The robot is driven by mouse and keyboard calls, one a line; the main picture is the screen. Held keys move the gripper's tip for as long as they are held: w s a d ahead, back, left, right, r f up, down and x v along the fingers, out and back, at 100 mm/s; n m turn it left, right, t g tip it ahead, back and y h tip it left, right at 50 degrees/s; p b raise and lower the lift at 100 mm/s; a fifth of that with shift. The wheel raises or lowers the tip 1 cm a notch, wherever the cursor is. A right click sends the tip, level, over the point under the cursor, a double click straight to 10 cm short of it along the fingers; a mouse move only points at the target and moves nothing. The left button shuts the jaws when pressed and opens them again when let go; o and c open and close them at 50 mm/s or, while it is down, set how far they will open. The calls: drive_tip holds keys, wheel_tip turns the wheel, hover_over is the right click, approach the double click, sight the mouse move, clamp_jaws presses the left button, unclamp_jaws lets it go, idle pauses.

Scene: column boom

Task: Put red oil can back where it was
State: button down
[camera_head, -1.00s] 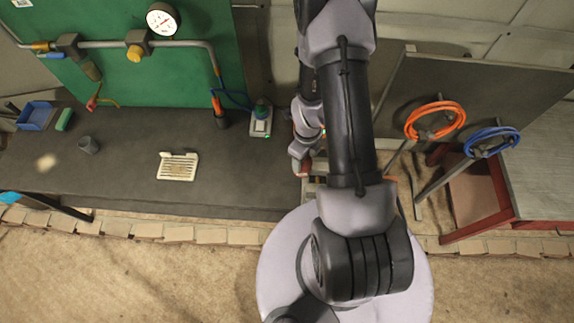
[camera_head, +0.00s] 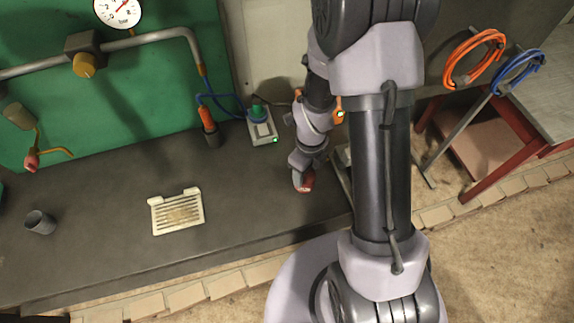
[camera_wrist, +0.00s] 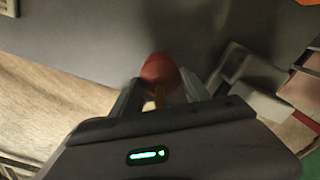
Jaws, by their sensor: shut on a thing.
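The red oil can (camera_head: 306,181) is at my gripper (camera_head: 301,172), by the right end of the dark bench, left of my large arm links. In the wrist view the red can (camera_wrist: 159,69) sits between the two fingers of my gripper (camera_wrist: 158,84), which are shut on it. The can is partly hidden by the fingers, and I cannot tell whether it touches the bench.
A cream slotted tray (camera_head: 177,213) lies on the bench (camera_head: 110,235). A grey cup (camera_head: 40,222) stands to its left. A white device with a green top (camera_head: 260,126) and an orange-handled tool in a dark holder (camera_head: 208,125) stand at the back. The bench between tray and gripper is clear.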

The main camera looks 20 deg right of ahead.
drive_tip(key=w+a+f, duration=0.1)
drive_tip(key=w, duration=0.1)
drive_tip(key=w+a+f, duration=0.1)
drive_tip(key=w, duration=0.1)
drive_tip(key=w+a+f, duration=0.1)
drive_tip(key=w+f, duration=0.1)
drive_tip(key=shift+w+a, duration=0.4)
drive_tip(key=shift+w+f, duration=0.1)
drive_tip(key=shift+f, duration=0.05)
drive_tip(key=shift+f+b, duration=0.1)
drive_tip(key=shift+b, duration=0.2)
drive_tip(key=c, duration=0.5)
unclamp_jaws()
